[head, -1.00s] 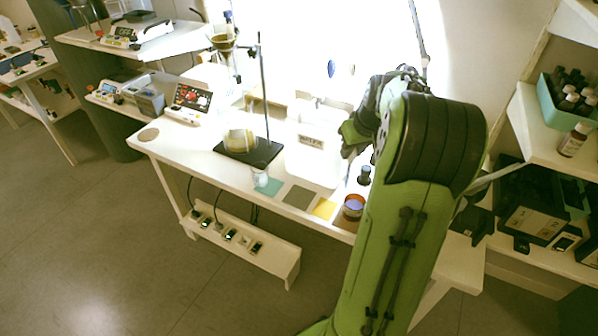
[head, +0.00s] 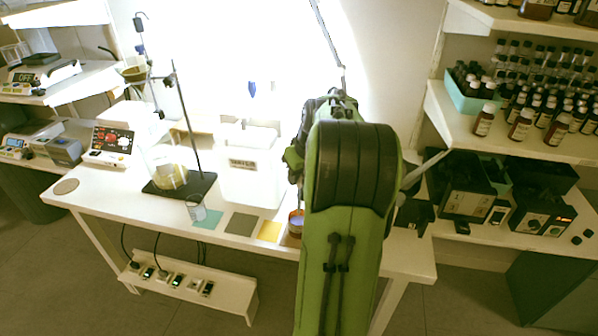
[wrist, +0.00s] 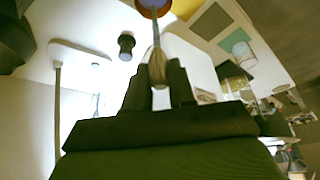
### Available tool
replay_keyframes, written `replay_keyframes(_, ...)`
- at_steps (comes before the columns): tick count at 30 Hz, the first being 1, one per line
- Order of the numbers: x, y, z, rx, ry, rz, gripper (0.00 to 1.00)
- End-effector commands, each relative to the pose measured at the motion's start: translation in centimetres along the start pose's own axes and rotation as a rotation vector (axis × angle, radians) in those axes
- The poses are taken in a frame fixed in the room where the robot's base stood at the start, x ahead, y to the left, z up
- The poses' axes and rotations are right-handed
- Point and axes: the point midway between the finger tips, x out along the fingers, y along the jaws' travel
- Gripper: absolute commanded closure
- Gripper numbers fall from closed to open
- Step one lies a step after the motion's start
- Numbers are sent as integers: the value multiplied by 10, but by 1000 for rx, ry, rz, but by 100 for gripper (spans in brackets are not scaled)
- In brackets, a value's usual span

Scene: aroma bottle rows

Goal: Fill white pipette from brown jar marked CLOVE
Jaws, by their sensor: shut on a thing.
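My gripper (wrist: 160,82) is shut on the white pipette (wrist: 157,62) in the wrist view, with its pale bulb between the fingers. The thin stem runs toward an orange-brown round jar (wrist: 152,5) cut off at the top edge. The stem's end overlaps this jar; I cannot tell whether it is inside. In the head view the jar (head: 296,224) stands open near the bench's front edge, with something bluish in it, partly behind my arm. No label on it is readable, so I cannot tell whether it is CLOVE. My arm hides the fingers in the head view.
A white container (head: 252,180), a glass beaker (head: 196,208) and a dark stand base (head: 180,186) are on the bench (head: 120,205). A small dark object (wrist: 126,46) stands near the pipette. Brown bottles (head: 484,121) with unreadable labels fill the right shelf (head: 455,125).

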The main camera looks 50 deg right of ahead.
Motion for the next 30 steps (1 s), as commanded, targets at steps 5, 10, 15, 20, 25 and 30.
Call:
replay_keyframes(5,17,-1,7,-1,0,-1,83)
replay_keyframes(10,29,0,12,0,0,0,83)
replay_keyframes(15,42,0,17,0,0,0,83)
replay_keyframes(20,52,-1,21,0,-1,-1,83)
replay_keyframes(25,59,0,24,0,1,1,83)
replay_keyframes(30,60,0,25,0,0,0,83)
